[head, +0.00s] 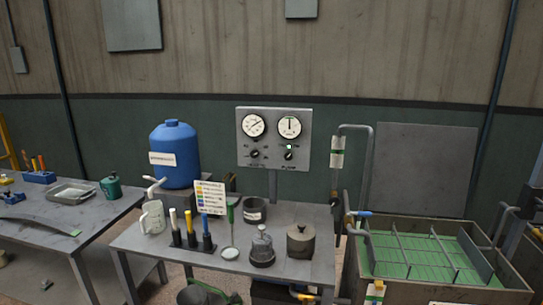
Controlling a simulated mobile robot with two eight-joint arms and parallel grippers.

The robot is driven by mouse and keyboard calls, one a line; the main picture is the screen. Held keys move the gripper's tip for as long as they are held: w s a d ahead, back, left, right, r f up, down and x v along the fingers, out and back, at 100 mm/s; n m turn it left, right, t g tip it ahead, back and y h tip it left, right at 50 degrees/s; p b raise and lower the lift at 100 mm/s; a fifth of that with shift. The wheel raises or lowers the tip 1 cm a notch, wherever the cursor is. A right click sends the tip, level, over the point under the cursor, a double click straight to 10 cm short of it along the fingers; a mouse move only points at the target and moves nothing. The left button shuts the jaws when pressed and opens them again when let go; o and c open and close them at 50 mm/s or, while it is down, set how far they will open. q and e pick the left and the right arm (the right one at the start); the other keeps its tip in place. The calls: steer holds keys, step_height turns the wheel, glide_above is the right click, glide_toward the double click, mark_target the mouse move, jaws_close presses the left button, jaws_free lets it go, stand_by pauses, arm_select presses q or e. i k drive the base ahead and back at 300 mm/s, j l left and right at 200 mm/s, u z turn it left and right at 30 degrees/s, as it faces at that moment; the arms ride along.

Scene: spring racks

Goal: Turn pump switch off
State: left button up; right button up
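A grey control panel (272,139) stands on a post behind the middle table. It has two round white gauges in its upper half. The pump switch (289,155) is the dark knob under the right gauge, above a label that seems to read PUMP. A small green light (290,147) glows just above this knob. A second dark knob (254,154) sits under the left gauge. The exact angle of the pump knob is too small to tell. Neither of my grippers shows in the head view.
The middle table (150,249) holds a blue tank (174,153), a white jug (153,217), several upright tools, a colour chart (210,197) and pots (300,240). A green-filled rack tank (425,258) stands at right. A side table (100,209) stands at left.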

mark_target(288, 156)
steer(key=i+j, duration=0.15)
steer(key=j, duration=0.2)
steer(key=i+j, duration=0.2)
steer(key=j, duration=0.15)
steer(key=i+j+u, duration=0.1)
steer(key=j, duration=0.25)
steer(key=i, duration=0.05)
